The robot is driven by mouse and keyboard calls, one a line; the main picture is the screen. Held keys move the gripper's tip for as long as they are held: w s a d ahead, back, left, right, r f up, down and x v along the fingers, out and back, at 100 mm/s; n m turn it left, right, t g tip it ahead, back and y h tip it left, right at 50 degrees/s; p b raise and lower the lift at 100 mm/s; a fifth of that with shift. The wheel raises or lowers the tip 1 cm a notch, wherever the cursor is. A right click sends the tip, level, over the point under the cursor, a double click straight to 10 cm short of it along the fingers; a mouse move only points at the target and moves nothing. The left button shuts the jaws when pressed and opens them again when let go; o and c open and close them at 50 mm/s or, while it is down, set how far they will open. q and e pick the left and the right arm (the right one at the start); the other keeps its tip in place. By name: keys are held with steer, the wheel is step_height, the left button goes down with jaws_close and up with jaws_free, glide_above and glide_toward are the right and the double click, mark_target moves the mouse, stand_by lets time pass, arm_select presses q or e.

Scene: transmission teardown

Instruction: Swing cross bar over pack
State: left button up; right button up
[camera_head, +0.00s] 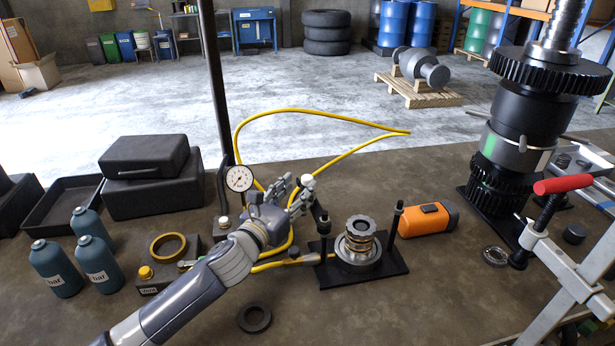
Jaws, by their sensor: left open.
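The pack (360,238), a stack of dark and brass-coloured rings, stands upright on a black base plate (385,268). A black post (396,222) rises at the right of the plate, and another post (323,226) rises at its left. No bar spans the top of the pack. I cannot clearly make out the cross bar; it may be hidden near my left gripper. My left gripper (297,193) is open, just left of the left post and behind and left of the pack. I cannot tell if it touches the post. My right gripper is not in view.
A dial gauge (239,179) and a tall dark pole (216,90) stand left of my gripper. A yellow hose (300,111) loops behind it. A red-handled clamp (563,185) and gear stack (520,130) stand at right.

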mark_target(304, 182)
arm_select(q)
steer(key=shift+p+x, duration=0.4)
steer(key=shift+x, duration=2.3)
jaws_close()
